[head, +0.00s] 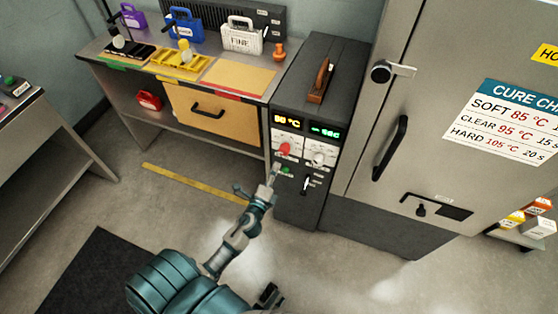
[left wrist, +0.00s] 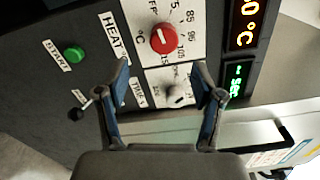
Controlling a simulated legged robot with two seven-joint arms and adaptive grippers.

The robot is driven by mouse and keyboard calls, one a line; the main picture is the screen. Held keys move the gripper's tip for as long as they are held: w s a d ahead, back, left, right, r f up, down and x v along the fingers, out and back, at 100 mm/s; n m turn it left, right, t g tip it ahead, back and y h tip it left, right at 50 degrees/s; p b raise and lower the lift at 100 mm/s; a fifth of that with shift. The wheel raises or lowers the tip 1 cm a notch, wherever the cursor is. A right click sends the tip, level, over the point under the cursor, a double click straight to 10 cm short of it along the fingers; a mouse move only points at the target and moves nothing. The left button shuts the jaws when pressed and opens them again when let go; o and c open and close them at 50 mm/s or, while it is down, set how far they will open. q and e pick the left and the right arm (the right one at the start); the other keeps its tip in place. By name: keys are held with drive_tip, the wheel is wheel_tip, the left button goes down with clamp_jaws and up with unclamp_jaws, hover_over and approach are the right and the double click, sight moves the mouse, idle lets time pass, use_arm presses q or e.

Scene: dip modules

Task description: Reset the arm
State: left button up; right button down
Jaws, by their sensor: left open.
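My left arm reaches up from the bottom of the head view. Its gripper (head: 273,178) is in front of the dark control cabinet (head: 298,217), close to the panel. In the left wrist view the left gripper (left wrist: 163,82) is open, with nothing between its fingers. A green START button (left wrist: 74,54) and a small lever with a round end (left wrist: 80,110) lie to the left. A dark piece at the bottom of the head view may be my right gripper, but I cannot tell.
A large grey cure chamber (head: 450,60) with a black handle (head: 390,148) stands right of the cabinet. A workbench (head: 283,78) with colored cases stands left of it. A yellow strip (head: 205,183) crosses the floor, which is open in front.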

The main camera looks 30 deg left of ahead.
use_arm(q)
drive_tip(key=shift+v, duration=1.15)
drive_tip(key=shift+f, duration=0.1)
drive_tip(key=s+d+f+n+g+p, duration=0.15)
drive_tip(key=s+f+n+g, duration=0.3)
drive_tip(key=f, duration=0.55)
drive_tip(key=s+d+f+n+g+p, duration=0.15)
drive_tip(key=s+f+n+g, duration=0.3)
drive_tip(key=f, duration=0.55)
drive_tip(key=s+d+f+n+g+h+p, duration=0.1)
drive_tip(key=s+d+f+n+g+h, duration=0.1)
drive_tip(key=s+f, duration=0.4)
drive_tip(key=s+d+f+n+g+h+p, duration=0.1)
drive_tip(key=s+d+f+n+g, duration=0.3)
drive_tip(key=s, duration=1)
wheel_tip(320, 180, down, 4)
drive_tip(key=d+n+h, duration=0.1)
drive_tip(key=d, duration=0.1)
drive_tip(key=shift+d+r+g+p, duration=0.2)
drive_tip(key=shift+d+g+p, duration=0.15)
drive_tip(key=shift+g+p, duration=0.05)
use_arm(e)
drive_tip(key=s+f, duration=0.4)
drive_tip(key=f, duration=1)
drive_tip(key=shift+d+f, duration=0.25)
drive_tip(key=shift+f, duration=0.05)
drive_tip(key=shift+s, duration=0.1)
